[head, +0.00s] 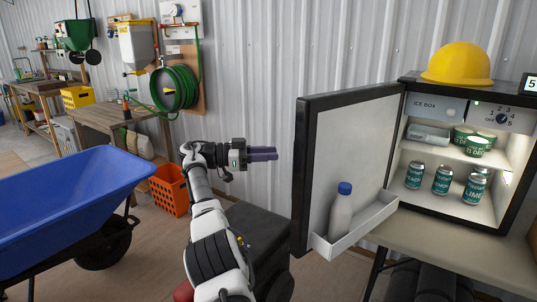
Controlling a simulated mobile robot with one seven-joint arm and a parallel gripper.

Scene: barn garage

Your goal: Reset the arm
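My arm reaches up from the bottom of the head view and bends to the right. My gripper (263,154) points right, level, in front of the corrugated wall, a short way left of the open fridge door. Its purple fingers lie close together in this side-on view, so I cannot tell whether they are open or shut. No object shows at the fingertips.
The mini fridge (403,165) stands open on a table (450,245), with cans and tubs inside. Its door (345,150) holds a white bottle (341,213). A yellow hard hat (457,64) sits on top. A blue wheelbarrow (70,200) and orange crate (170,191) are left.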

